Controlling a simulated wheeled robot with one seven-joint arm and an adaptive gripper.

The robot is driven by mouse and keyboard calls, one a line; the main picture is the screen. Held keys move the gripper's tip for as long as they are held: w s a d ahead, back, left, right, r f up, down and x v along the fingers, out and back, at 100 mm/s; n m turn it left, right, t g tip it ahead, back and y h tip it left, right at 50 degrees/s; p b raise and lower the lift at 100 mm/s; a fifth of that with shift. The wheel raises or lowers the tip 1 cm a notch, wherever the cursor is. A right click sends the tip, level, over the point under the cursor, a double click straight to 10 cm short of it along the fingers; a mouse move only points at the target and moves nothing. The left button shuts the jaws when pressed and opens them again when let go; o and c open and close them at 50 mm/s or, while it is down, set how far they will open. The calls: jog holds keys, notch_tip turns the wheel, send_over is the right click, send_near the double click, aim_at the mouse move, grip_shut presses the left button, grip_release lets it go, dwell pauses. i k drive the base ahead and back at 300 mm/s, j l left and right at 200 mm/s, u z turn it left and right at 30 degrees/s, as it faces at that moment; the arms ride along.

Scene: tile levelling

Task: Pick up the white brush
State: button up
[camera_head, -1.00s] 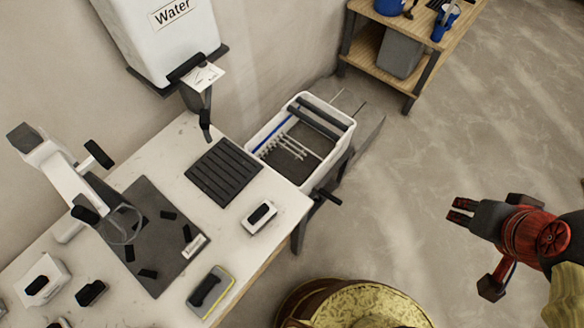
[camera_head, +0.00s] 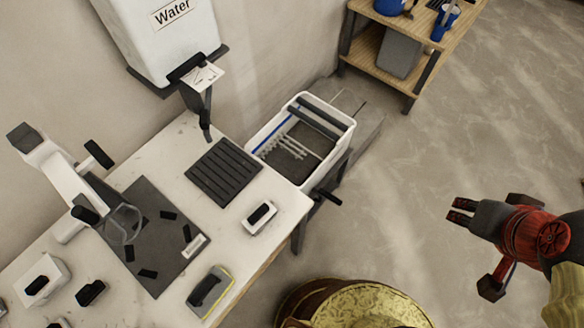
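A small white block with a black top (camera_head: 259,217) lies near the right edge of the white table (camera_head: 160,312). A larger white block with a black grip (camera_head: 42,281) lies at the table's left. Either could be the white brush; I cannot tell which from here. My gripper (camera_head: 460,210) is at the right, over the floor, well apart from the table and pointing left. Its two fingers look parted, with nothing between them.
A grey and yellow block (camera_head: 210,291) and a black block (camera_head: 90,292) lie near the table's front. A white tub (camera_head: 268,129) adjoins the table.

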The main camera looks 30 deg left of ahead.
aim_at(257, 220)
jog(key=k+l+u, duration=0.1)
jog(key=u, duration=2)
jog(key=k+l, duration=0.05)
